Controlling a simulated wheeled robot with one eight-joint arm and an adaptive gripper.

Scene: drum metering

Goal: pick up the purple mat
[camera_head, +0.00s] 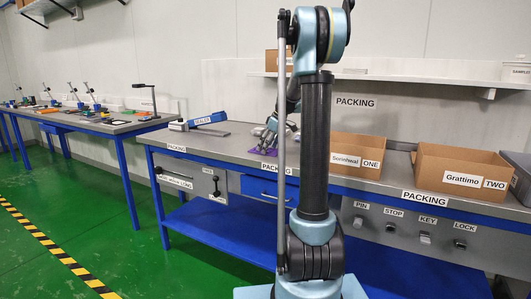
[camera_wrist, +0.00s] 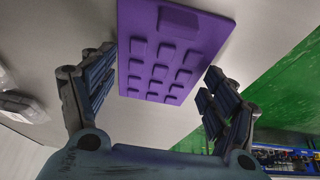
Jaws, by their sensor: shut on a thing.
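The purple mat (camera_wrist: 178,50) is a flat panel with rows of raised blocks. In the wrist view it lies between the two dark fingers of my gripper (camera_wrist: 158,75), which is shut on it by its side edges. In the head view only a small purple part of the mat (camera_head: 258,131) shows beside my gripper (camera_head: 272,136), over the packing bench. My arm hides much of this area, and I cannot tell whether the mat still touches the bench.
A clear packet (camera_wrist: 18,100) lies at left in the wrist view. The green floor (camera_head: 100,215) is open at left.

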